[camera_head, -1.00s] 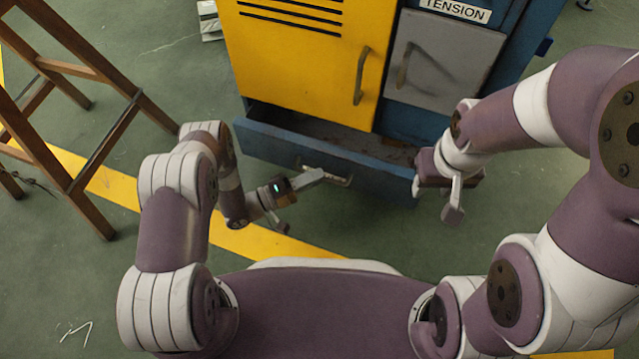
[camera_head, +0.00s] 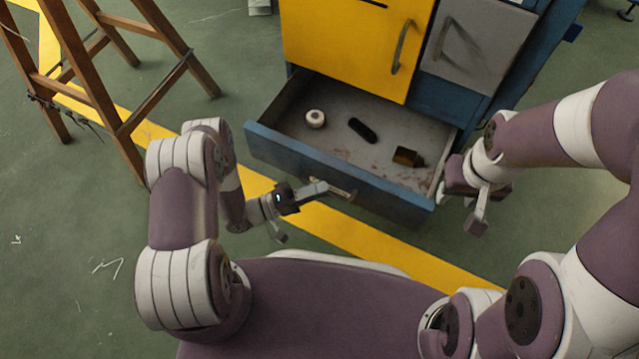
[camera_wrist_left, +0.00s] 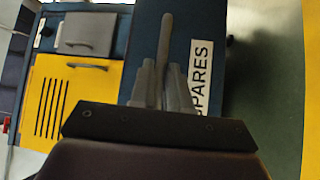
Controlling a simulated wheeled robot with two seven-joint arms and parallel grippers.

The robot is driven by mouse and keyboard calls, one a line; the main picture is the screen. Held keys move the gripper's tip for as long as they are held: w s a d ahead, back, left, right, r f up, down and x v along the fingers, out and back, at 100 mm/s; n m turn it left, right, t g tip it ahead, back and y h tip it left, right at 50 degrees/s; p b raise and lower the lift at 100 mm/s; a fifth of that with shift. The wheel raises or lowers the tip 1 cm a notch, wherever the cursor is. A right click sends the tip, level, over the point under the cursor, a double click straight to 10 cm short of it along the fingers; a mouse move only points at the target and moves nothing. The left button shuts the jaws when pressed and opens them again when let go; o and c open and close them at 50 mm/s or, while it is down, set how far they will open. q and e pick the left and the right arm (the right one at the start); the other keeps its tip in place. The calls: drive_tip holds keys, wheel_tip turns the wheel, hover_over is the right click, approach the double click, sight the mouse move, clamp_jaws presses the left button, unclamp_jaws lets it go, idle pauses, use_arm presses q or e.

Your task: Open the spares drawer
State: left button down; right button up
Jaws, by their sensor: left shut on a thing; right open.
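The blue spares drawer (camera_head: 335,172) stands pulled well out of the cabinet base in the head view, its inside open to sight. My left gripper (camera_head: 326,189) is shut on the drawer's handle (camera_head: 343,192) at the front panel. In the left wrist view the gripper fingers (camera_wrist_left: 162,85) close on the handle (camera_wrist_left: 165,40), beside a white label reading SPARES (camera_wrist_left: 203,75). My right gripper (camera_head: 478,205) is open and empty, just right of the drawer's front right corner; whether it touches the drawer is unclear.
In the drawer lie a white round roll (camera_head: 315,119), a black oblong piece (camera_head: 363,130) and a small brown box (camera_head: 407,157). Above are a yellow door (camera_head: 350,45) and a grey door (camera_head: 475,45). A wooden ladder-like stand (camera_head: 125,85) is at left. Floor before the drawer is open.

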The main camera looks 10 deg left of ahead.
use_arm(q)
drive_tip(key=c, duration=1.2)
unclamp_jaws()
drive_tip(key=shift+o, duration=0.2)
